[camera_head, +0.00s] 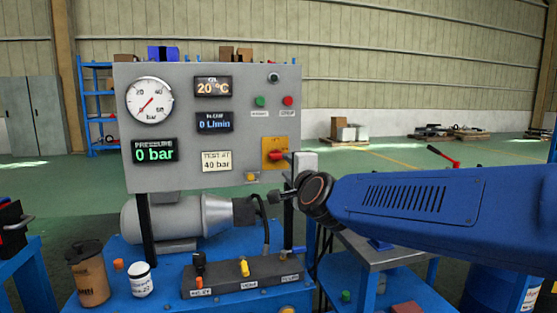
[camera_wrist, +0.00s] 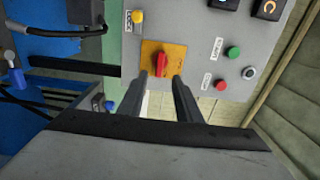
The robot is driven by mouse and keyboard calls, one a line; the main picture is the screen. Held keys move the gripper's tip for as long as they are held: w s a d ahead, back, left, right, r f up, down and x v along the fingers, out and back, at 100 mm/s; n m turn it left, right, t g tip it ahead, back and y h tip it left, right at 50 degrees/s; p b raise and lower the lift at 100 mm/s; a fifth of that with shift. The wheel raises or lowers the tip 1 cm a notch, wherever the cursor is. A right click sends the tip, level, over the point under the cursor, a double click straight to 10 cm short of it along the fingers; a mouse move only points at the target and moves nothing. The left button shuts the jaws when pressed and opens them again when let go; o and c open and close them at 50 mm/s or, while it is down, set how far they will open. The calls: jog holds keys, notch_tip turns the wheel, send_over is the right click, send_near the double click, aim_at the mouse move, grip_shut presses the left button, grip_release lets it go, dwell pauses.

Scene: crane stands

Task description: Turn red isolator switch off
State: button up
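The red isolator switch (camera_head: 277,155) is a red knob on a yellow-orange square plate (camera_head: 273,142), at the lower right of the grey panel. Its handle looks roughly level in the head view. In the wrist view the red knob (camera_wrist: 160,70) shows upright, with the picture turned sideways. My gripper (camera_wrist: 161,78) is open, its two dark fingers on either side of the knob in that view. The fingers look short of the knob; I cannot tell the exact gap. In the head view my gripper (camera_head: 283,197) is below and slightly right of the switch, small and partly hidden.
The grey panel (camera_head: 190,75) carries a gauge, displays, a green button (camera_head: 259,101) and a red button (camera_head: 288,101). A yellow knob (camera_head: 251,177) sits just below left of the switch. A light grey box (camera_head: 305,161) stands right of it. A valve block (camera_head: 240,275) lies below.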

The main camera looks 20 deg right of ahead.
aim_at(278, 158)
jog(key=w, duration=1)
jog(key=shift+w, duration=0.3)
grip_shut()
